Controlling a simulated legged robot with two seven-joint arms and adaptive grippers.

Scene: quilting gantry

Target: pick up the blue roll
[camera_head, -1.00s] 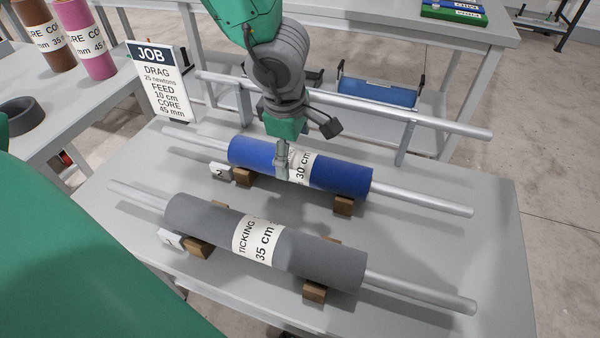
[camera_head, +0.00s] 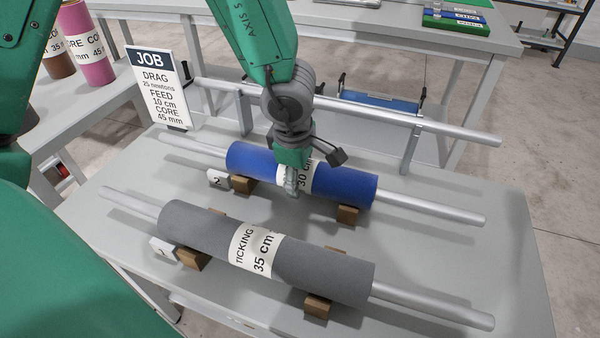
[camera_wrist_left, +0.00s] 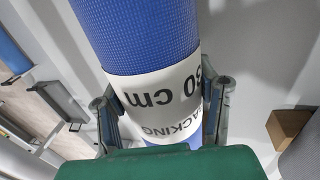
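The blue roll (camera_head: 342,184), with a white "30 cm" label, lies on a metal bar over wooden blocks, beside a card marked 2. My left gripper (camera_head: 291,180) is above its middle, with one finger in front of the roll. In the left wrist view, the blue roll (camera_wrist_left: 140,40) passes between the two fingers of my left gripper (camera_wrist_left: 160,108), one on each side near the label. The fingers look open around it; whether they touch it is unclear. The far finger is hidden in the head view. My right gripper is not in view.
A grey roll (camera_head: 315,270) labelled 35 cm lies in front, on blocks (camera_head: 317,305) beside card 1. A raised metal rail (camera_head: 440,127) runs behind the blue roll. A JOB sign (camera_head: 160,88) stands at the back left. The table's right end (camera_head: 510,240) is clear.

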